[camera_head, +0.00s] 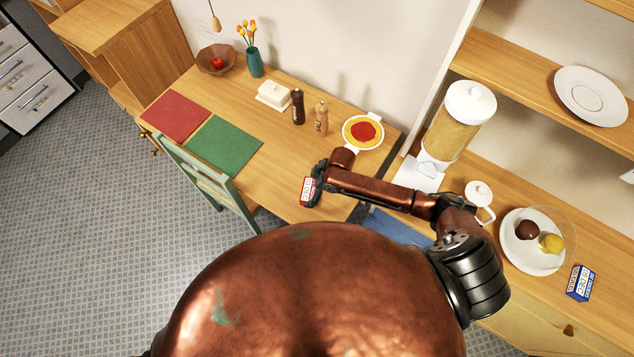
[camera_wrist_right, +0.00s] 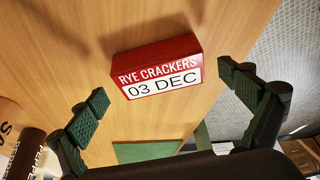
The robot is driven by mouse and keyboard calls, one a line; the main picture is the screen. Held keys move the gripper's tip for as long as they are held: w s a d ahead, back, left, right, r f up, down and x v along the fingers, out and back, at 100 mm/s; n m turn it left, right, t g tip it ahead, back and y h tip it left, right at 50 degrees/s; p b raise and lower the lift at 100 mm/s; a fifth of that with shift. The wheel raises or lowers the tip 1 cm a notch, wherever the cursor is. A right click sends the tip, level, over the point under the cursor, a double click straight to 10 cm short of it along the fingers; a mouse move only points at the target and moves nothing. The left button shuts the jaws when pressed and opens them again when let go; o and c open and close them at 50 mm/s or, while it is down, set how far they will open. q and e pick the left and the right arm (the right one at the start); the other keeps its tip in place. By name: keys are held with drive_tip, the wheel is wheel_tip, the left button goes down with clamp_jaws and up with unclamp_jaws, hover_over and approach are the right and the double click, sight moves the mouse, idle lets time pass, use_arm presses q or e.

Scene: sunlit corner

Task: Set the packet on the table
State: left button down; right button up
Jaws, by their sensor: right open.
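The red and white packet (camera_head: 307,191), labelled "RYE CRACKERS 03 DEC", is at the front edge area of the wooden table (camera_head: 285,180). In the right wrist view the packet (camera_wrist_right: 158,68) appears to rest on the table top, its label facing the camera and its shadow beside it. My right gripper (camera_head: 314,184) is over the packet. In the wrist view its two green-padded fingers (camera_wrist_right: 163,88) are spread wide, one on each side, with gaps between them and the packet. My left gripper is not in view.
A pizza-like dish (camera_head: 362,132), a salt mill (camera_head: 321,118), a dark pepper mill (camera_head: 298,106) and a butter dish (camera_head: 273,95) stand farther back. A green mat (camera_head: 225,144) and chair (camera_head: 205,180) are left. A blue packet (camera_head: 580,283) stands on the right counter.

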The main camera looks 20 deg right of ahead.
drive_tip(key=v, duration=1)
drive_tip(key=shift+f, duration=0.15)
